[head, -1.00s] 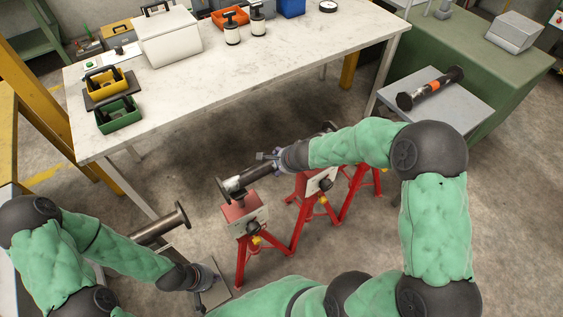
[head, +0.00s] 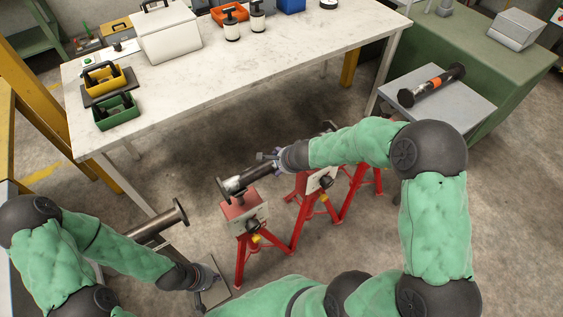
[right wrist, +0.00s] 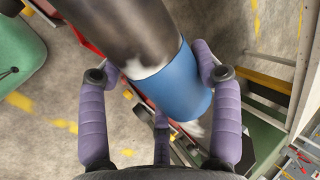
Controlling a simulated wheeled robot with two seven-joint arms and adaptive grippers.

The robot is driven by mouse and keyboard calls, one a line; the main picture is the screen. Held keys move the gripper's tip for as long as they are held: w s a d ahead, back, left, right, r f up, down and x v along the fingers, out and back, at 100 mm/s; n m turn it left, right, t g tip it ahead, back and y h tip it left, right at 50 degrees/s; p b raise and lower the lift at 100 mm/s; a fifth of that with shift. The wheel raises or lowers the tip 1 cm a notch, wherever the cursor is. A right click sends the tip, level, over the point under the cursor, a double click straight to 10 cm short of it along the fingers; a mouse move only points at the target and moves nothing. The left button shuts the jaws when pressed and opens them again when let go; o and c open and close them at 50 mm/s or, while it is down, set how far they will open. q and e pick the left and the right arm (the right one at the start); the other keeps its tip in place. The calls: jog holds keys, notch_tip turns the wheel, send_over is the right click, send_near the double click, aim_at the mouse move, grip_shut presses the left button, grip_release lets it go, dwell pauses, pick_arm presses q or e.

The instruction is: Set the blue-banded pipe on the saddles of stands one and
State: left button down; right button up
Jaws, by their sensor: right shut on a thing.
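The blue-banded pipe (head: 234,187), dark steel with flanged ends, lies slanted above the red stands in the head view. Its near flange is by the top of the nearest stand (head: 240,208); I cannot tell whether it touches the saddle. My right gripper (head: 274,160) is around the pipe's middle. In the right wrist view its purple fingers (right wrist: 160,95) are shut on the pipe at the blue band (right wrist: 182,85). The middle stand (head: 318,182) and a farther stand (head: 362,182) are partly covered by my right arm. My left gripper (head: 212,288) is low at left; its fingers are unclear.
Another flanged pipe (head: 160,224) lies at left behind my left arm, near a grey plate (head: 214,296). An orange-banded pipe (head: 432,85) rests on a grey table (head: 465,108) at right. A white workbench (head: 215,100) with boxes stands behind the stands.

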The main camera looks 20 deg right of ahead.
jog(key=o, duration=1.8)
jog(key=shift+w+r, duration=0.1)
jog(key=shift+r, duration=0.1)
jog(key=shift+c, duration=0.2)
jog(key=shift+f, duration=0.1)
jog(key=shift+s+f, duration=0.15)
jog(key=shift+s, duration=0.05)
jog(key=v, duration=1.2)
jog(key=shift+w, duration=0.2)
